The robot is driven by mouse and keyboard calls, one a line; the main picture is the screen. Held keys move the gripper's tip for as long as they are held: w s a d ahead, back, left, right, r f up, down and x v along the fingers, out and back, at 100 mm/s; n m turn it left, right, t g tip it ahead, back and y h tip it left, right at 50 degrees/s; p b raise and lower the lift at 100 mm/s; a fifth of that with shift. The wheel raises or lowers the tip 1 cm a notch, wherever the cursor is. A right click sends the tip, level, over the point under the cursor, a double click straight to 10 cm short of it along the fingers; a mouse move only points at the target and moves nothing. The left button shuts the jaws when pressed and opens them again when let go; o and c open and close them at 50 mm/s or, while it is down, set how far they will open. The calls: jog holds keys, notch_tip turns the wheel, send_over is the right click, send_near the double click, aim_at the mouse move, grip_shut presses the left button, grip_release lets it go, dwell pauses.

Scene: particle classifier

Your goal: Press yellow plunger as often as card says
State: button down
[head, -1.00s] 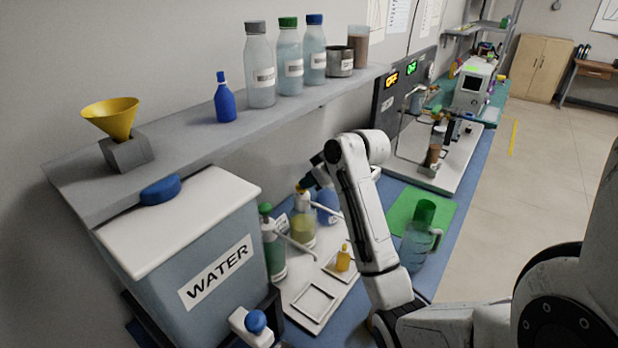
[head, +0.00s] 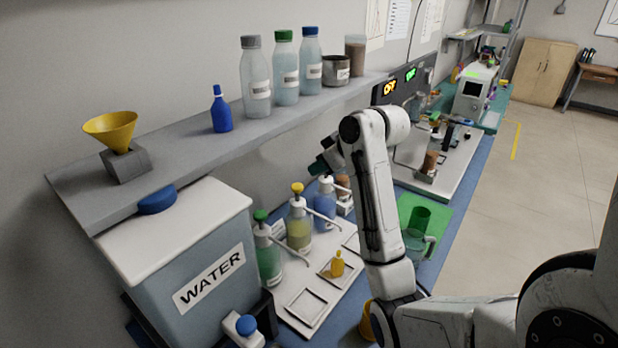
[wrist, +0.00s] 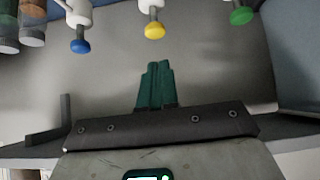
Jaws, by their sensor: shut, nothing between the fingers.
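The yellow plunger (head: 297,187) tops the middle pump bottle (head: 299,232), which holds yellowish liquid; it looks raised. It also shows in the wrist view (wrist: 154,31). The green plunger (head: 261,214) and blue plunger (head: 325,180) stand on either side of it. My gripper (head: 319,166) is above and to the right of the yellow plunger in the head view. In the wrist view its green fingers (wrist: 156,85) are together and empty, apart from the plunger. A pale card (head: 278,229) partly shows behind the bottles; its writing is not legible.
A small yellow bottle (head: 337,263) stands in a square frame on the white tray (head: 283,301). The shelf (head: 185,166) with bottles and a funnel runs beside my arm. The water tank (head: 190,255) is at left, a green jug (head: 417,235) at right.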

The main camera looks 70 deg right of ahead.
jog(key=v, duration=0.3)
jog(key=shift+s+r, duration=0.15)
dwell(0.6)
